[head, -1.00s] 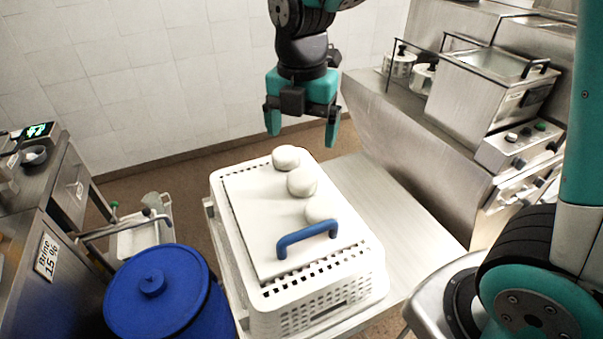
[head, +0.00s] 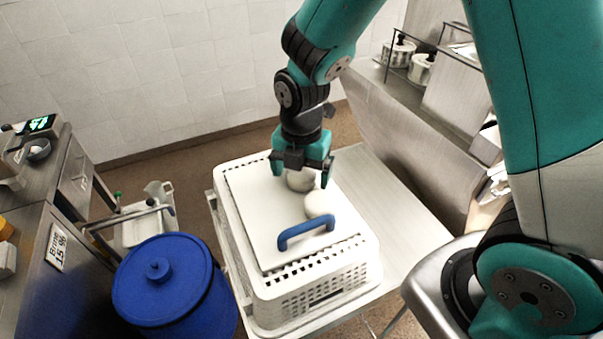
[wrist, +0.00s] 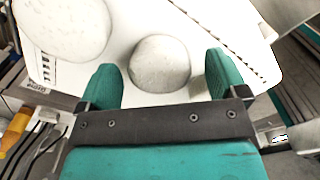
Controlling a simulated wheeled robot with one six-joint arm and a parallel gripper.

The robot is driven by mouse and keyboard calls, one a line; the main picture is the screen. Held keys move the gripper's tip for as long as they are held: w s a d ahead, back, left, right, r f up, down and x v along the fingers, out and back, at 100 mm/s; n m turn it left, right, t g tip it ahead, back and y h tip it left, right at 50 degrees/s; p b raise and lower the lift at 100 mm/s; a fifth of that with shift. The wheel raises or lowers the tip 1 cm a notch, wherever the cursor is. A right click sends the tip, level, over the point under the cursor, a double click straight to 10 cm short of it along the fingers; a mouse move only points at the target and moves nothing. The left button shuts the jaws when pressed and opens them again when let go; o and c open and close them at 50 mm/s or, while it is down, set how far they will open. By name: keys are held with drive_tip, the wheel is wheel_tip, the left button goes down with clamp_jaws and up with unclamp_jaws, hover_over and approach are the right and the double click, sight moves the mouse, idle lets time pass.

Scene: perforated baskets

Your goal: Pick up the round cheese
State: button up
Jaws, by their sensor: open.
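Pale round cheeses rest on a white board that lies on a white perforated basket (head: 300,297). In the head view one cheese (head: 300,181) shows just under my gripper (head: 301,174), partly covered by it. Another cheese (head: 319,204) sits nearer, beside the blue handle. The farthest cheese is hidden behind my gripper. In the wrist view my gripper (wrist: 162,75) is open, with a round cheese (wrist: 160,64) framed between its fingers. I see no contact with it. A larger-looking cheese (wrist: 62,25) lies at upper left, outside the fingers.
The blue handle (head: 306,233) stands up from the board's near end. A blue lidded barrel (head: 165,285) stands left of the basket. A bare metal table (head: 390,205) extends right of it. A steel bench with a sign (head: 57,248) is at far left.

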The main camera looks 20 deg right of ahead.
drive_tip(key=shift+c, duration=0.4)
drive_tip(key=c, duration=1)
drive_tip(key=shift+o, duration=0.2)
drive_tip(key=shift+r, duration=0.15)
wheel_tip(320, 180, up, 20)
drive_tip(key=b, duration=0.3)
drive_tip(key=shift+b, duration=0.35)
